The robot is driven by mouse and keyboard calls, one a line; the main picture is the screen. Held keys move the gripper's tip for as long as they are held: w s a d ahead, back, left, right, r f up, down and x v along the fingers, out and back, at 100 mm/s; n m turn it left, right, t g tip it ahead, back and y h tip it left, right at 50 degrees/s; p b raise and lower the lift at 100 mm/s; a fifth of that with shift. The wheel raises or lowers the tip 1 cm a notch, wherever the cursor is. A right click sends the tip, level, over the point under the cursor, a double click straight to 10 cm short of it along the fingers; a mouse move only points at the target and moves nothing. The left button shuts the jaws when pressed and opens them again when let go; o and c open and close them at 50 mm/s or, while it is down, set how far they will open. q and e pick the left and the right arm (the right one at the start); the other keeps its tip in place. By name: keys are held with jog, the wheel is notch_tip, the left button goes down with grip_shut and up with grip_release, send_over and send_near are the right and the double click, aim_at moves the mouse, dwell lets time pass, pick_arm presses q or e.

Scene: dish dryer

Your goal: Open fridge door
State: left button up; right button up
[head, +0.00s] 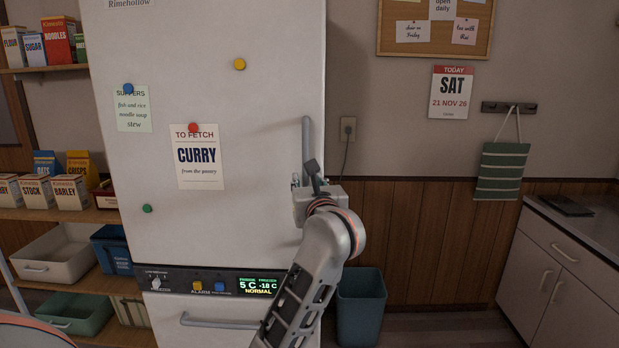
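The fridge (220,90) is tall and white, and its upper door looks shut. Its handle (306,135) is a grey vertical bar near the door's right edge.
Below the door are a control panel (213,283) and a lower drawer handle (218,322). Shelves (60,213) with boxes and bins stand close on the left. A teal bin (361,308) stands right of the fridge. A cabinet (555,275) is at the far right, with open floor before it.

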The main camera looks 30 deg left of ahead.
aim_at(306, 177)
pick_arm(q)
jog(key=shift+x, duration=1.7)
grip_shut()
jog(key=shift+s+d, duration=0.1)
jog(key=shift+s, duration=0.05)
